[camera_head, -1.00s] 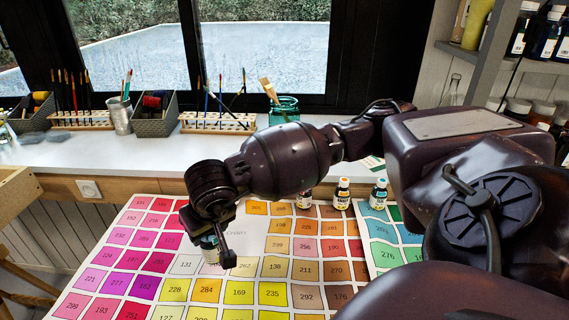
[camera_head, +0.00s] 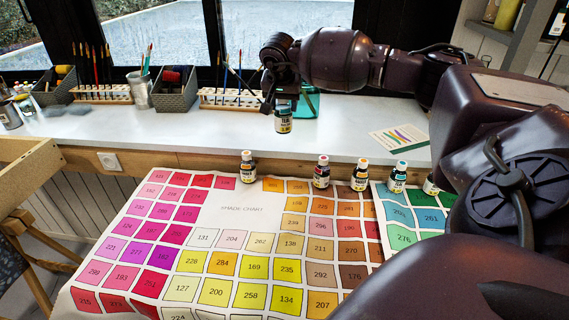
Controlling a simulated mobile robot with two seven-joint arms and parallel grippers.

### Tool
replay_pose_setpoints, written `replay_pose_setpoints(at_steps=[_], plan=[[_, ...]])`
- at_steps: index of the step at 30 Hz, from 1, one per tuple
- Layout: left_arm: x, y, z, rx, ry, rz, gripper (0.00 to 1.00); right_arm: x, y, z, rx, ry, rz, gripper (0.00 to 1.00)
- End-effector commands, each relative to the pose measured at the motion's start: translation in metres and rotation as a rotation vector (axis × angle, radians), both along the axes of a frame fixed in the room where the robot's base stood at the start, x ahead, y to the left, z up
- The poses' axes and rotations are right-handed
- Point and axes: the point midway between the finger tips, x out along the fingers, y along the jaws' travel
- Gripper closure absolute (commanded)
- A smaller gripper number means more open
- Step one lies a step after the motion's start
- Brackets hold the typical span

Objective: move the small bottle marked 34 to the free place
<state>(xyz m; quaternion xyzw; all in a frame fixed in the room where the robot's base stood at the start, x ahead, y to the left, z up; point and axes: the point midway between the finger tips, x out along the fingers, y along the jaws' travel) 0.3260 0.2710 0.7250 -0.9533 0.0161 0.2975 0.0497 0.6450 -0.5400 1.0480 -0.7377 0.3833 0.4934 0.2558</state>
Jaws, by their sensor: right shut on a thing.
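My right gripper (camera_head: 281,100) is shut on a small bottle (camera_head: 284,120) with a yellowish label and holds it upright. In the picture the bottle overlaps the pale counter by the window; I cannot read its number. Several similar bottles stand in a row at the far edge of the shade chart (camera_head: 242,210): one at left (camera_head: 247,169), one with a reddish label (camera_head: 321,174), a yellow-brown one (camera_head: 360,177), a blue-labelled one (camera_head: 398,179) and one partly hidden by my arm (camera_head: 431,184). A wider gap lies between the first two. My left gripper is out of view.
A green glass jar (camera_head: 306,106) stands on the counter (camera_head: 215,131) just behind the held bottle. Brush racks, a metal cup (camera_head: 140,90) and grey bins (camera_head: 176,92) line the window. A colour card (camera_head: 399,137) lies at right. The chart's middle is clear of bottles.

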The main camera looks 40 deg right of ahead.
Motion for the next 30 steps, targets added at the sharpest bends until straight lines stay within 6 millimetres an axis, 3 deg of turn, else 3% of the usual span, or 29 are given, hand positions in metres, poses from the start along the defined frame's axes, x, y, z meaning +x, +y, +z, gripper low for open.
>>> replay_pose_setpoints(at_steps=[5,21,25,30], plan=[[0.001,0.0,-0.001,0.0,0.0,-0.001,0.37,0.0,-0.006,-0.015,0.001,0.004,-0.02,0.74],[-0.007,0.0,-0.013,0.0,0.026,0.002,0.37,0.0,-0.005,-0.13,0.002,0.004,-0.018,0.74],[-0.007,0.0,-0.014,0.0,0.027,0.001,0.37,0.0,-0.005,-0.148,0.001,0.002,-0.017,0.74],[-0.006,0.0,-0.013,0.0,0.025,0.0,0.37,0.0,-0.006,-0.156,0.001,-0.001,-0.018,0.74]])
